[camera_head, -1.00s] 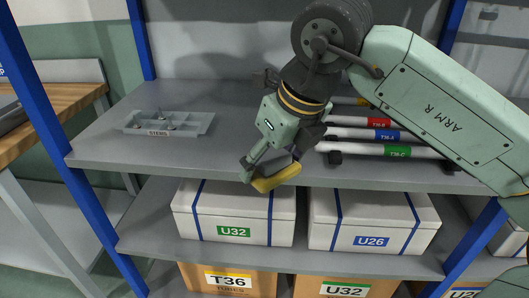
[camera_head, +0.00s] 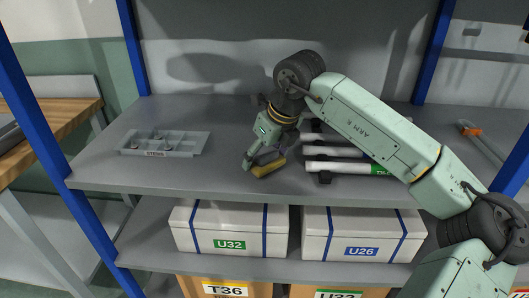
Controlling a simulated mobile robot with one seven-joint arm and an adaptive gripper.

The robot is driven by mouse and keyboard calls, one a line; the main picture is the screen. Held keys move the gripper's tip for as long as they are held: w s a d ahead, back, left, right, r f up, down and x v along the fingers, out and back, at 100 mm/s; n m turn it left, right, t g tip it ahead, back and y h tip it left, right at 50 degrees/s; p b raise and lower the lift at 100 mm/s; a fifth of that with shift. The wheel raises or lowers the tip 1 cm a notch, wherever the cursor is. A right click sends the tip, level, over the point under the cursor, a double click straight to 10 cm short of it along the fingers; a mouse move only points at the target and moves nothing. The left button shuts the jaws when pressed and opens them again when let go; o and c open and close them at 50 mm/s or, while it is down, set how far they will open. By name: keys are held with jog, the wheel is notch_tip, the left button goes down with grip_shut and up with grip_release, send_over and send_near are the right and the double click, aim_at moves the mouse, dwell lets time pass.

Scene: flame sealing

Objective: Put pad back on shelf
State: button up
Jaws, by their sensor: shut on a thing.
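The pad (camera_head: 268,168) is a small yellow block with a dark upper part. My gripper (camera_head: 262,163) is shut on it, with a pale green finger at its left side. The pad is over the upper grey shelf (camera_head: 150,182), near its front middle. It is low over the board, but I cannot tell whether it touches. The far finger is mostly hidden behind the pad and the gripper body.
A grey divided tray (camera_head: 165,144) marked STEMS stands on the shelf at left. White tubes with coloured labels (camera_head: 340,167) lie close right of my gripper, partly behind my arm. Bare shelf lies between tray and pad. Blue posts (camera_head: 40,130) flank the shelf.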

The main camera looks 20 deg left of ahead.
jog(key=shift+f, duration=0.3)
jog(key=shift+f, duration=0.1)
jog(key=shift+f+b, duration=0.15)
jog(key=shift+b, duration=0.2)
jog(key=o, duration=1)
jog(key=shift+o, duration=0.2)
jog(key=shift+r, duration=0.2)
jog(key=shift+r+p, duration=0.25)
jog(key=shift+p, duration=0.25)
jog(key=b+v, duration=0.2)
jog(key=v, duration=0.9)
jog(key=shift+d+r, duration=0.2)
jog(key=shift+r, duration=0.1)
